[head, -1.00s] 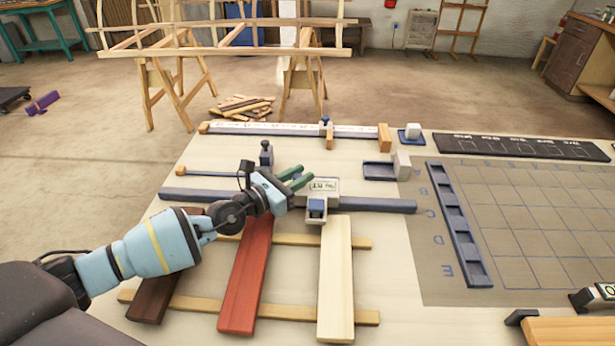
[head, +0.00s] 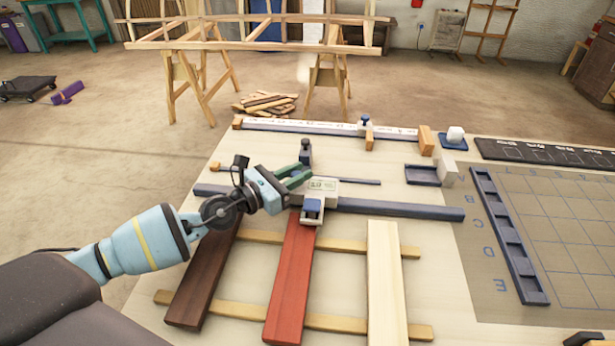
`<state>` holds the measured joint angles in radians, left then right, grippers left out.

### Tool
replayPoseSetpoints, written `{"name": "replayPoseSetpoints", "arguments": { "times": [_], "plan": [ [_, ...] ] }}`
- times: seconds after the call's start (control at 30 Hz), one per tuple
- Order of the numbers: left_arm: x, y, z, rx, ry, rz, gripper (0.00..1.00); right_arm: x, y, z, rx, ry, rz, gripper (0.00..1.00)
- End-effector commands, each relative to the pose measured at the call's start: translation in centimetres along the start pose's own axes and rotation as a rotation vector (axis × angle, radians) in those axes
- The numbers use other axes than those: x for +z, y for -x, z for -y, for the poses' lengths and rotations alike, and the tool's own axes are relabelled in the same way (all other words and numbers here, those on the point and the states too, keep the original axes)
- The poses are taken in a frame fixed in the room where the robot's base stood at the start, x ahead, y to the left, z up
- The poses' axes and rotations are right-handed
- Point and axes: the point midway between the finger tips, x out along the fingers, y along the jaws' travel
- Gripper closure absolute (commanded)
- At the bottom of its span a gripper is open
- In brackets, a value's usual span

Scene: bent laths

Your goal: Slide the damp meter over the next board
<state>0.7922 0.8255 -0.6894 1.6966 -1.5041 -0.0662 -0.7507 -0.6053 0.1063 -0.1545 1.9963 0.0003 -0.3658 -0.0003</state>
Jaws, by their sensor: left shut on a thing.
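The damp meter (head: 323,188) is a pale box with a small display and a blue-topped block at its front. It sits on the dark blue rail (head: 400,208), over the upper end of the red board (head: 292,280). My left gripper (head: 297,178) reaches in from the left, its green fingers shut at the meter's left side; the exact contact is partly hidden. A dark brown board (head: 203,280) lies to the left and a pale board (head: 385,280) to the right. My right gripper is not in view.
The boards lie across two wooden battens (head: 350,323). Behind the meter stands a dark post (head: 305,152), with a long scale (head: 300,127) farther back. To the right are a small blue tray (head: 422,175), a slotted blue rack (head: 505,235) and a gridded mat (head: 570,230).

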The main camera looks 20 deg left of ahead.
Motion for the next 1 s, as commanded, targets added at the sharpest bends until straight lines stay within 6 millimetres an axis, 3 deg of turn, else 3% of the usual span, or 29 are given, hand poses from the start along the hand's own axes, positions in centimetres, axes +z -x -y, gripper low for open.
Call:
{"name": "replayPoseSetpoints", "arguments": {
  "times": [0.03,0.2,0.7,0.73,0.87,1.0],
  "plan": [
    [-0.9,0.5,-0.4,0.002,0.002,-0.01,1.0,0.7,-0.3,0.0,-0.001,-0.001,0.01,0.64],
    [-0.7,1.2,-1.1,-0.001,0.001,-0.01,1.0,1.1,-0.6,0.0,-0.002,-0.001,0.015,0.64],
    [-0.2,1.5,-1.3,-0.004,-0.003,-0.006,1.0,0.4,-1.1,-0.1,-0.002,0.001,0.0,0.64],
    [-0.1,1.5,-1.3,-0.005,-0.003,-0.006,0.74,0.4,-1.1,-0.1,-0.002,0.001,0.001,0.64],
    [-0.1,1.5,-1.3,-0.004,-0.003,-0.005,0.57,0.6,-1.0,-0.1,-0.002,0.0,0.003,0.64],
    [0.0,1.5,-1.3,-0.004,-0.003,-0.003,0.57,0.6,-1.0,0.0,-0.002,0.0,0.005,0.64]
  ]
}}
